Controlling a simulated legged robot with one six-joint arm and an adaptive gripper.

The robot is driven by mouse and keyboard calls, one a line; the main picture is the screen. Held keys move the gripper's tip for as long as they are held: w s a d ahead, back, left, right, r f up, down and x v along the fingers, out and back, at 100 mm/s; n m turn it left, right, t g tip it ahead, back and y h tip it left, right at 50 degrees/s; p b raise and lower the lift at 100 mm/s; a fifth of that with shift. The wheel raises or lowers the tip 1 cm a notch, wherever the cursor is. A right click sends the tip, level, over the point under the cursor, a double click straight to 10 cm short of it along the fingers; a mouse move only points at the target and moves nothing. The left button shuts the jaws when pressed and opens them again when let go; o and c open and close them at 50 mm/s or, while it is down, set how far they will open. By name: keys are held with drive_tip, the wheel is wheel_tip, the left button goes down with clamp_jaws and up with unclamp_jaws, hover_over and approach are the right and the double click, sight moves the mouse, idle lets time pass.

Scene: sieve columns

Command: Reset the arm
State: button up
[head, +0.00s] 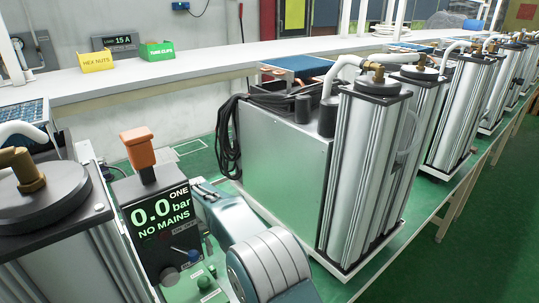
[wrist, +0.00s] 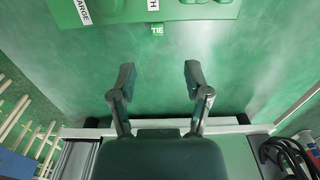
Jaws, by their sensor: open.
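My gripper (wrist: 155,80) is open in the wrist view. Its two dark fingers stand apart with nothing between them. A green surface lies beyond the fingertips, with a dark green panel (wrist: 200,8) along the top edge and a small "TIE" label (wrist: 157,30) below it. In the head view my arm (head: 265,262) shows at the lower middle, beside the control box; my gripper's fingers are not visible there.
A black control box (head: 160,225) reads "0.0 bar" and "NO MAINS", with an orange-topped lever (head: 138,148). Silver sieve columns (head: 367,170) line the right. Yellow (head: 96,60) and green (head: 157,51) bins sit on the back shelf. Black cables (head: 229,140) hang beside a metal cabinet (head: 285,160).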

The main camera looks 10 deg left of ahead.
drive_tip(key=d+r+n+t, duration=0.2)
drive_tip(key=d+r, duration=1.5)
drive_tip(key=d, duration=0.1)
drive_tip(key=s+d+r+n+t+y, duration=0.1)
drive_tip(key=s+d+r, duration=0.25)
drive_tip(key=d, duration=0.35)
drive_tip(key=s+d+r+n, duration=0.1)
drive_tip(key=s+d+r, duration=0.25)
drive_tip(key=d, duration=0.35)
drive_tip(key=s+d+f+n+t, duration=0.1)
drive_tip(key=s+d+n, duration=0.1)
drive_tip(key=s+d, duration=0.4)
drive_tip(key=s+d+f+n+t+h, duration=0.1)
drive_tip(key=s+d+f+n, duration=0.1)
drive_tip(key=s+d, duration=0.5)
drive_tip(key=s, duration=0.5)
drive_tip(key=shift+s+f+t, duration=0.15)
drive_tip(key=shift+s+t, duration=0.15)
